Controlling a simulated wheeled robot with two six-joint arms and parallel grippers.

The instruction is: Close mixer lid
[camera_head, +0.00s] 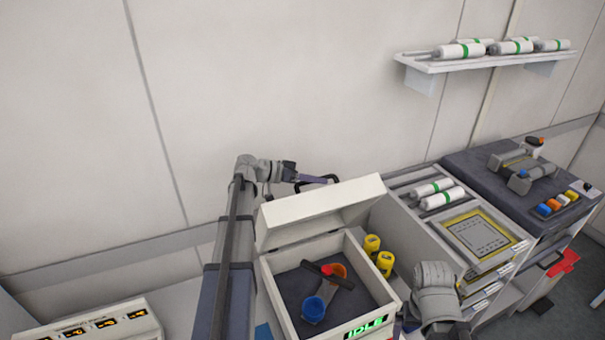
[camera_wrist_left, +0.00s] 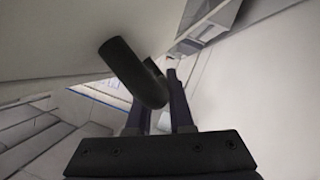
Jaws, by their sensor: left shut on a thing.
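The mixer is a white box (camera_head: 388,311) with a lit IDLE display on its front. Its white lid (camera_head: 318,212) is hinged at the back and stands open, tilted up.
Yellow bottles (camera_head: 385,263) stand right of the mixer. Further right are a tray holding white cylinders (camera_head: 441,199), a framed panel (camera_head: 480,234) and a dark machine with coloured buttons (camera_head: 556,205). A wall shelf (camera_head: 470,63) is above. A display panel (camera_head: 100,325) lies at lower left.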

